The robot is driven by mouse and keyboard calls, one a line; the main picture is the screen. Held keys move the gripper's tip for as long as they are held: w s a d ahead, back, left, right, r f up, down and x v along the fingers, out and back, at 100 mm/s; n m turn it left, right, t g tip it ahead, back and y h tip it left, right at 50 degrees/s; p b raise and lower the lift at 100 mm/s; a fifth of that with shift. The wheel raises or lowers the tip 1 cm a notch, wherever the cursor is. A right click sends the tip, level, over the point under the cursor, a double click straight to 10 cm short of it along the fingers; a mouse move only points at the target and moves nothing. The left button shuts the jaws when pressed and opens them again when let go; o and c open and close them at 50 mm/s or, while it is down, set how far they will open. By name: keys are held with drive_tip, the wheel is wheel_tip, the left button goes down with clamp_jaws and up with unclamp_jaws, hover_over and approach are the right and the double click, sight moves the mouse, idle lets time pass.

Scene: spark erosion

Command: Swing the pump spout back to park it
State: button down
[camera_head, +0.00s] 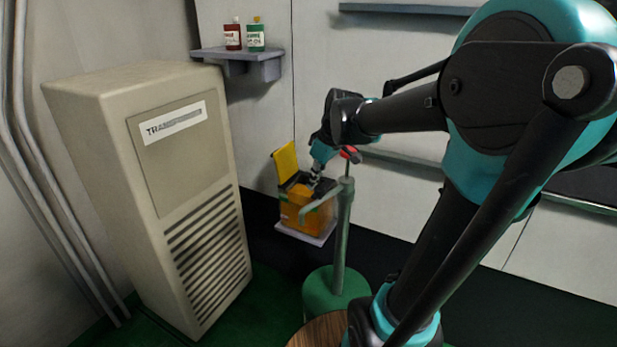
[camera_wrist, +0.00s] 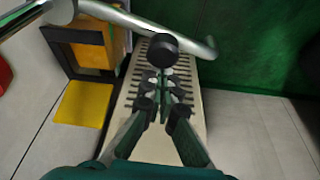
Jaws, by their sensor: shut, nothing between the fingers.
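The pump is a green post (camera_head: 343,225) on a round green drum (camera_head: 336,292), with a red piece near its top (camera_head: 350,154). Its pale spout (camera_head: 318,203) reaches left, in front of the orange box. In the wrist view the spout (camera_wrist: 190,42) is a silvery pipe crossing the top and bending at its right end. A round black knob (camera_wrist: 163,47) shows by the pipe, just beyond my fingertips. My gripper (camera_head: 315,181) is shut and empty, pointing down beside the post, above the box; it also shows in the wrist view (camera_wrist: 163,84). Contact with knob or spout cannot be told.
The orange box (camera_head: 290,213) has a raised yellow flap (camera_head: 286,160) and stands on a pale shelf. A beige cabinet (camera_head: 110,110) with louvres stands left. A wall shelf (camera_head: 238,57) holds red and green bottles. Dark floor is open at lower right.

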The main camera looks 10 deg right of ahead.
drive_tip(key=shift+s+d, duration=0.45)
drive_tip(key=shift+s, duration=0.3)
drive_tip(key=shift+s+d+f, duration=0.1)
drive_tip(key=shift+w+a, duration=0.25)
drive_tip(key=shift+a, duration=0.05)
wheel_tip(320, 180, up, 10)
drive_tip(key=shift+a+f, duration=0.15)
idle(0.4)
